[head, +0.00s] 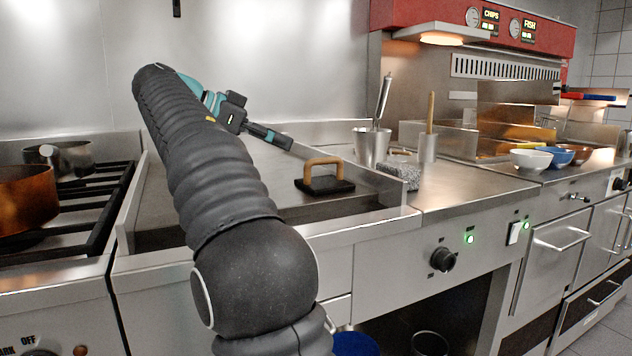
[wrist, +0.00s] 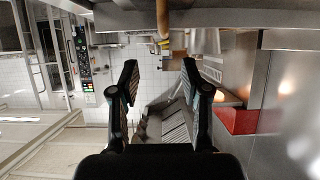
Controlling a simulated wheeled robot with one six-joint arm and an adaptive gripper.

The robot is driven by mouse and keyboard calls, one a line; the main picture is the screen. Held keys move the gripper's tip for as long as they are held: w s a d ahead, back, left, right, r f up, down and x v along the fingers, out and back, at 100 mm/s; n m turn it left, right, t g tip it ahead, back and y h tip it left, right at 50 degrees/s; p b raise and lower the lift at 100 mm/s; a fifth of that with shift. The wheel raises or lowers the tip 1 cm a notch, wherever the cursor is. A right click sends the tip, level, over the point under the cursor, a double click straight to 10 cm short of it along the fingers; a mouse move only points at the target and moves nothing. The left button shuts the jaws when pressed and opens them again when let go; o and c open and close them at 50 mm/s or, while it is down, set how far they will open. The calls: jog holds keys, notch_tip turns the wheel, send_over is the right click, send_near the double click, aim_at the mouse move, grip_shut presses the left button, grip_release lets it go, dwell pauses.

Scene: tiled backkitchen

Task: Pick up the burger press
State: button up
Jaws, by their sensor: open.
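The burger press (head: 318,185) has a flat black base and a light wooden handle. In the head view it sits on the steel griddle (head: 285,208), near the griddle's right side. My gripper (head: 268,133) is in the air, above and to the left of the press, and points right. In the wrist view my gripper (wrist: 159,80) has its two black fingers apart with nothing held between them. I cannot make out the press for sure in the wrist view.
Right of the press are a grey textured block (head: 399,176), a steel pot with a utensil (head: 371,147) and a steel cup (head: 428,149). Bowls (head: 531,160) stand farther right. A copper pot (head: 25,198) is on the left stove. The griddle has raised side walls.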

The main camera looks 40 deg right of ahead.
aim_at(324, 160)
jog(key=b+x, duration=0.1)
jog(key=x, duration=0.6)
jog(key=shift+w+x, duration=0.15)
jog(key=shift+x, duration=1.15)
jog(key=shift+w+x, duration=0.2)
jog(key=shift+x, duration=1.15)
grip_shut()
